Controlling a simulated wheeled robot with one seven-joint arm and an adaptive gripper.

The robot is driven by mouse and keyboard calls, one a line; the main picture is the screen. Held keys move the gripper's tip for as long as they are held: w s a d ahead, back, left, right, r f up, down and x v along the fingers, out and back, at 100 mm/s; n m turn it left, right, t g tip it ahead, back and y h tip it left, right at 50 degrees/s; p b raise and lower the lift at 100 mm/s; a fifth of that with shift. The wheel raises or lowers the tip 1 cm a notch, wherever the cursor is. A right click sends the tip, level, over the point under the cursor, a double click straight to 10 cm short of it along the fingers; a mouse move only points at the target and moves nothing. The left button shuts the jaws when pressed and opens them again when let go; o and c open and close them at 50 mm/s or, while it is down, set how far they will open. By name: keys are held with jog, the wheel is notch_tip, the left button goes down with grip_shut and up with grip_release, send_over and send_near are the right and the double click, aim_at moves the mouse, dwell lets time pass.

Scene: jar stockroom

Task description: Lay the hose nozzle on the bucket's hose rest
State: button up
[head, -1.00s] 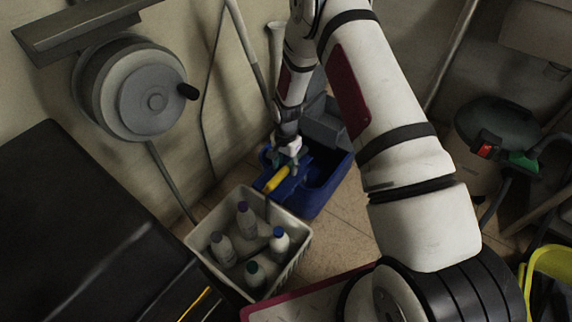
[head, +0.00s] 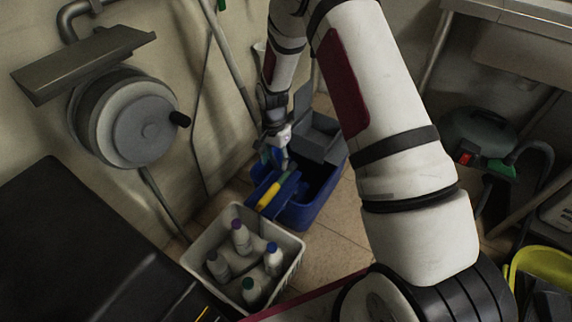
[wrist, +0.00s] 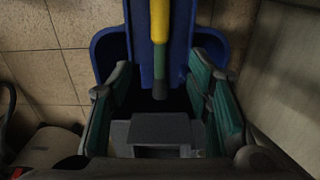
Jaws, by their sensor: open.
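The hose nozzle (head: 279,189), yellow with a green band and dark tip, lies along a blue ledge (head: 262,190) on the near left side of the blue bucket (head: 318,207); this ledge seems to be the hose rest. In the wrist view the nozzle (wrist: 160,28) points down the picture, over the blue plastic of the bucket (wrist: 107,50). My gripper (head: 272,158) is just beyond the nozzle, above the bucket. In the wrist view my gripper (wrist: 160,78) is open, its teal pads on either side of the nozzle's tip, apart from it.
A pale crate (head: 290,262) with several bottles stands in front of the bucket. A grey wringer (head: 320,138) is at the bucket's back. A wall with a hose reel (head: 140,122) is at left. Tiled floor (head: 340,215) is clear right of the bucket.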

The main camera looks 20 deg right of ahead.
jog(key=s+r+n, duration=0.2)
jog(key=s+r, duration=0.5)
jog(key=r, duration=0.7)
jog(key=s+r+n, duration=0.3)
jog(key=s+r, duration=0.3)
jog(key=r, duration=0.7)
jog(key=s+r+n, duration=0.1)
jog(key=s+r, duration=0.1)
jog(key=s, duration=0.7)
jog(key=s+r+n, duration=0.2)
jog(key=s+r, duration=0.1)
jog(key=s, duration=0.7)
jog(key=s+r+n, duration=0.2)
jog(key=s+r, duration=0.1)
jog(key=s, duration=0.6)
jog(key=shift+s+r, duration=0.25)
jog(key=shift+a, duration=0.1)
notch_tip(320, 180, up, 33)
jog(key=t+p, duration=0.4)
jog(key=p, duration=2.7)
jog(key=shift+d+n, duration=0.25)
jog(key=shift+n, duration=0.15)
